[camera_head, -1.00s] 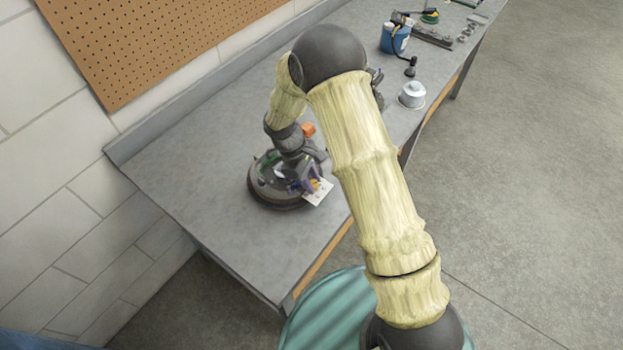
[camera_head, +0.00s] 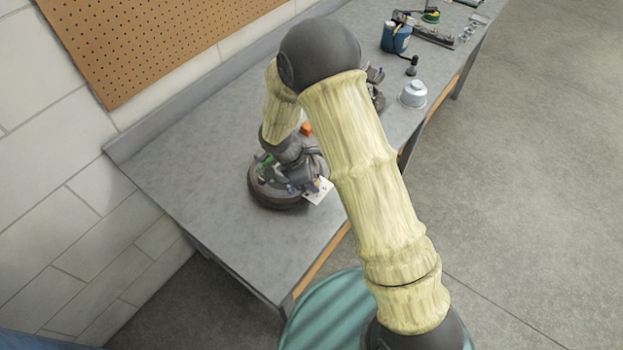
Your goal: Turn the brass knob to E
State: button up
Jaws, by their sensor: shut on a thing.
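A round dark device (camera_head: 268,197) sits on the grey workbench, with a pale card or plate (camera_head: 320,191) at its right edge. My gripper (camera_head: 303,187) reaches down over the right part of this device, its small blue-purple fingertips close beside the pale plate. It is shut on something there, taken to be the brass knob. The knob is hidden by the gripper and too small to make out. Letters such as E cannot be read from here.
An orange block (camera_head: 306,128) lies behind my wrist. A white lidded pot (camera_head: 413,94), a blue container (camera_head: 396,38) and tools stand farther along the workbench (camera_head: 185,165). A pegboard (camera_head: 170,35) hangs on the wall. The bench's near left surface is clear.

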jog(key=o, duration=1)
jog(key=b+v, duration=0.1)
jog(key=v, duration=1.6)
jog(key=shift+a+r+b, duration=0.15)
jog(key=shift+r+b, duration=0.05)
jog(key=shift+b, duration=0.15)
